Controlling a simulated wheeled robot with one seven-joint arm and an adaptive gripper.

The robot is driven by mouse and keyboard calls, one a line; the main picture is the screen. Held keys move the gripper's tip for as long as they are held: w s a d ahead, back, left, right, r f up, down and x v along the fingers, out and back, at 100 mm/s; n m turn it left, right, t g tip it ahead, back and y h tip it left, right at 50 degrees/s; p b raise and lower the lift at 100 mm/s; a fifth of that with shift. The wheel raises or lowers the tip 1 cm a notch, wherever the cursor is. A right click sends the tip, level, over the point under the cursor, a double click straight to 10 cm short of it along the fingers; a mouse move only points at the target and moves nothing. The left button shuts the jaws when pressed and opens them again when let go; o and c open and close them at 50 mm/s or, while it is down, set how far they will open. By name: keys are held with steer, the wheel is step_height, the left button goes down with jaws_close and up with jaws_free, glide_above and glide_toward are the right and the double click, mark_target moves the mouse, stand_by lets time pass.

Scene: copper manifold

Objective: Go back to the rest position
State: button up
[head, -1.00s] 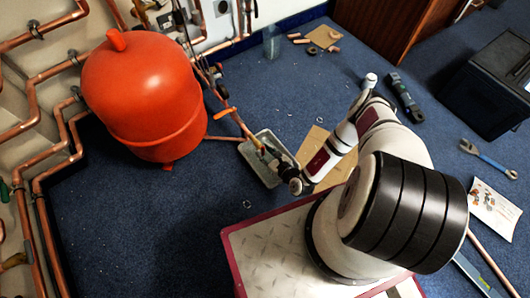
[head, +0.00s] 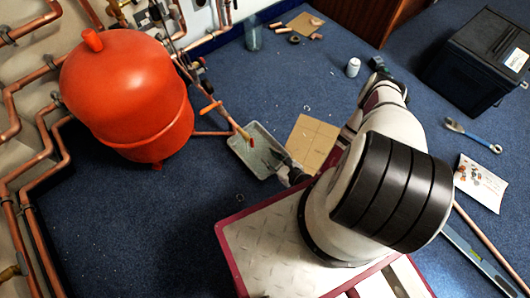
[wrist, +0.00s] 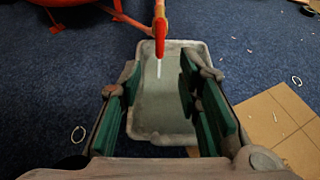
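My gripper (wrist: 162,105) is open and empty, its two green-padded fingers spread apart in the wrist view. In the head view my gripper (head: 283,163) is small and dark, over the right side of a grey tray (head: 238,146). The tray also shows below the fingers in the wrist view (wrist: 160,132). A copper pipe (head: 226,117) slopes from the wall pipework down to the tray. Its red-tipped end (wrist: 160,38) shows just ahead of the fingers, apart from them. A thin white streak hangs below that tip.
An orange-red tank (head: 130,95) stands left, beside wall pipes. Cardboard (head: 312,143) lies right of the tray. A white can (head: 353,67), a black case (head: 475,65), a wrench (head: 470,134) and a paper sheet (head: 480,183) lie right. Blue carpet in front of the tank is clear.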

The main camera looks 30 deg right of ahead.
steer(key=shift+s+d+r, duration=0.1)
steer(key=shift+s, duration=0.2)
stand_by(0.4)
